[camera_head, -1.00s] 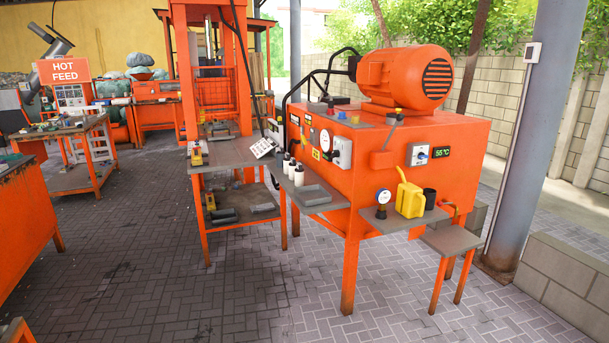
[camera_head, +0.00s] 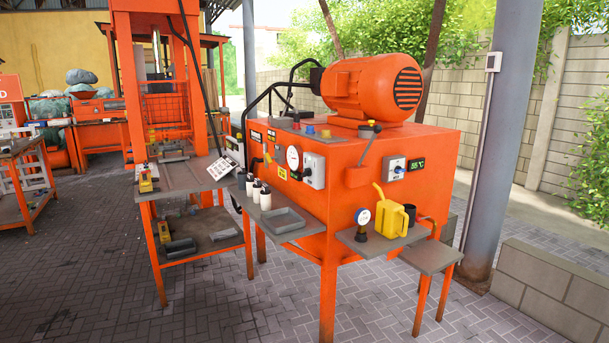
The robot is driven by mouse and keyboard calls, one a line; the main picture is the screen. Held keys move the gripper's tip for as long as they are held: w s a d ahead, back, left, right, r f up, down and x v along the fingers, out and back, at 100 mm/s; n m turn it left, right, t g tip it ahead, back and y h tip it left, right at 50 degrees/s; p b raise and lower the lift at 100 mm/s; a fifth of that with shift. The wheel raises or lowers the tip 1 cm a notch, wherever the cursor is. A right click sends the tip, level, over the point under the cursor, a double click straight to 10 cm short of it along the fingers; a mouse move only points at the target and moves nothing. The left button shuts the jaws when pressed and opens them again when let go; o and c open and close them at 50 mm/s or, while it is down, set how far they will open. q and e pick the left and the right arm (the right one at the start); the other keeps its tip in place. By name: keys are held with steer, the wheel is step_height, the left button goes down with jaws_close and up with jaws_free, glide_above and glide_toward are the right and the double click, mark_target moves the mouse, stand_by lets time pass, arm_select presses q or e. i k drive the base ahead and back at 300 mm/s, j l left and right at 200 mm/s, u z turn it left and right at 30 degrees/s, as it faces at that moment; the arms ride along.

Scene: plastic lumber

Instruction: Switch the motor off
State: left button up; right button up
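The orange motor (camera_head: 372,84) lies on top of an orange power unit (camera_head: 348,225) right of centre. A second grey box with a dark knob (camera_head: 393,169) is on the right face, beside a green display (camera_head: 416,164) reading 55 °C. I cannot read the knob positions or tell which one belongs to the motor. Neither of my grippers is in view.
A shelf on the unit holds a yellow oil can (camera_head: 391,214), a gauge (camera_head: 362,223) and a black cup. Another shelf holds white bottles (camera_head: 265,196) and a grey tray (camera_head: 282,221). An orange press (camera_head: 153,95) stands left. A grey column (camera_head: 502,130) stands right. Paved floor in front is clear.

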mark_target(307, 171)
steer(key=i+j+z, duration=0.15)
steer(key=i+z, duration=0.15)
steer(key=z, duration=0.2)
steer(key=i+j+z, duration=0.25)
steer(key=z, duration=0.25)
